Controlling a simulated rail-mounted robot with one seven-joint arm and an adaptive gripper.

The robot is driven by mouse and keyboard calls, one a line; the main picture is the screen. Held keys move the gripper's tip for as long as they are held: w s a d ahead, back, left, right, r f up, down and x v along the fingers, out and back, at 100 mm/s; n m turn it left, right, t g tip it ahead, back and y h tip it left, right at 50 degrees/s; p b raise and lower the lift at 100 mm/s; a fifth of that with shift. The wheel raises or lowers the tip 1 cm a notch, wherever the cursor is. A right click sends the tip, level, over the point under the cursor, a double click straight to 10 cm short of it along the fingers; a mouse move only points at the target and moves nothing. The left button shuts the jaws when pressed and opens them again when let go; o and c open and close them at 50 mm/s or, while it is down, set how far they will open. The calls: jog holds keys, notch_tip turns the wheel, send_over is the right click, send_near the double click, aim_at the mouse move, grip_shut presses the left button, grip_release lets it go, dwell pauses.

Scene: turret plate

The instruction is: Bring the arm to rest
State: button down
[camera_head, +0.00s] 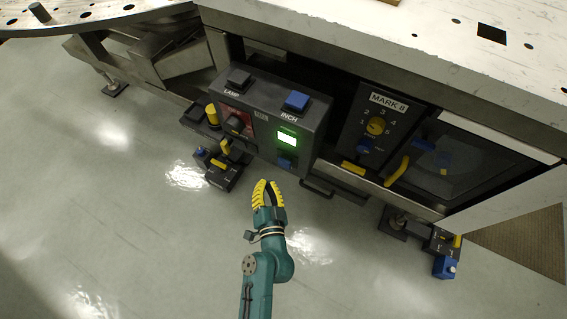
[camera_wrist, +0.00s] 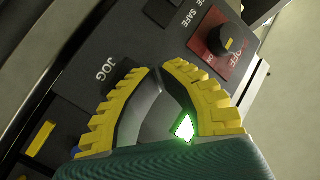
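My gripper (camera_head: 267,183) has yellow ribbed fingers on a teal arm. In the head view it shows over the floor, just below the front of the grey control box (camera_head: 262,88). In the wrist view my gripper (camera_wrist: 161,70) has its fingertips close together, with no object seen between them. A hollow between the curved fingers shows the grey panel and a lit green lamp (camera_wrist: 184,128) behind. The arm reaches up from the bottom edge of the head view. I see no contact between the fingers and the panel.
The control box has a blue INCH button (camera_head: 296,101), a black LAMP button (camera_head: 238,78) and a dark knob on a red plate (camera_wrist: 229,38). A MARK 8 dial (camera_head: 376,126) and yellow handle (camera_head: 397,171) are right. Open floor (camera_head: 130,230) lies left.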

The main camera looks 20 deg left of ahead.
dwell(0.4)
jog(key=w+d+r+n+t+p, duration=0.1)
jog(key=w+d+r+t+p, duration=0.3)
jog(key=r, duration=1.1)
jog(key=w+d+r+p, duration=0.15)
jog(key=r+p, duration=0.45)
jog(key=r, duration=0.8)
jog(key=w+d+r+n+t+p, duration=0.15)
jog(key=d+r+p, duration=0.35)
jog(key=r, duration=1)
jog(key=s+d+r+n+t+h+p, duration=0.1)
jog(key=s+d+r+p, duration=0.2)
jog(key=r, duration=0.6)
jog(key=s+d+r+t+h+p, duration=0.1)
jog(key=s+d+r+h+p, duration=0.1)
jog(key=r, duration=0.7)
jog(key=s+d+r+n+t+h+p, duration=0.1)
jog(key=s+d+r+p, duration=0.2)
jog(key=r, duration=0.6)
jog(key=s+d+m+h+b, duration=0.1)
jog(key=s+d+m+h, duration=0.2)
jog(key=s+d+h, duration=0.15)
notch_tip(320, 180, up, 38)
jog(key=p, duration=3.8)
jog(key=shift+w+a+f+g, duration=0.2)
jog(key=shift+w+a+g, duration=0.1)
jog(key=shift+w+g, duration=0.15)
